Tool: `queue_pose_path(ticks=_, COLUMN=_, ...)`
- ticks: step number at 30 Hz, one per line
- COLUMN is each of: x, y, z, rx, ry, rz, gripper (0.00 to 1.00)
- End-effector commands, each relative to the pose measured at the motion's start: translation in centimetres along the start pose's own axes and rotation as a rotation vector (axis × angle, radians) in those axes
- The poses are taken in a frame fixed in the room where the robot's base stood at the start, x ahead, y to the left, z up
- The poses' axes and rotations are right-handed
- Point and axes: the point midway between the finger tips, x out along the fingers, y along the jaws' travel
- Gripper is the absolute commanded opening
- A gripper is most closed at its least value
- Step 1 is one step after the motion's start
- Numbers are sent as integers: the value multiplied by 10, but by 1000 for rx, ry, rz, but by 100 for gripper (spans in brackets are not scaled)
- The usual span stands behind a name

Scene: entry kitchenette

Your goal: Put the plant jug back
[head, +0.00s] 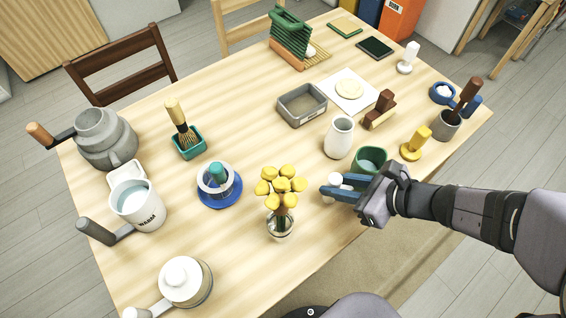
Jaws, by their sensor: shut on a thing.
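My gripper (332,189) is at the table's near right side, its blue fingers pointing left. It is shut on a small white object (334,180), mostly hidden by the fingers, so its full shape cannot be told. A green cup (371,158) stands right behind the gripper, partly covered by it. A plain white jug (339,139) stands upright farther back. I cannot tell for sure which vessel is the plant jug. Yellow flowers (281,184) stand in a clear glass vase (280,224) just left of the gripper.
A yellow stamp-like thing (416,143) and a grey pot of utensils (446,125) stand at right. A grey tray (302,104) and a white sheet (369,100) lie behind. A blue saucer (219,196) is at left. Bare wood (235,255) shows at front left.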

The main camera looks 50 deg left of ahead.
Motion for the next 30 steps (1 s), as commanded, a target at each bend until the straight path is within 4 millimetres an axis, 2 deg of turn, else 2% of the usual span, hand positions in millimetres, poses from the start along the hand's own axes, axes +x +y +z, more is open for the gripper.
queue_pose_path(ticks=3, x=11, y=16, z=4, rx=-50, ry=2, rz=56, gripper=0)
queue_pose_path(ticks=6, x=15, y=23, z=5, rx=-70, ry=4, rz=79, gripper=0)
queue_pose_path(ticks=14, x=22, y=26, z=10, rx=-77, ry=4, rz=88, gripper=0)
queue_pose_path(ticks=17, x=31, y=28, z=19, rx=-80, ry=5, rz=89, gripper=0)
queue_pose_path(ticks=30, x=102, y=39, z=79, rx=-78, ry=5, rz=88, gripper=0)
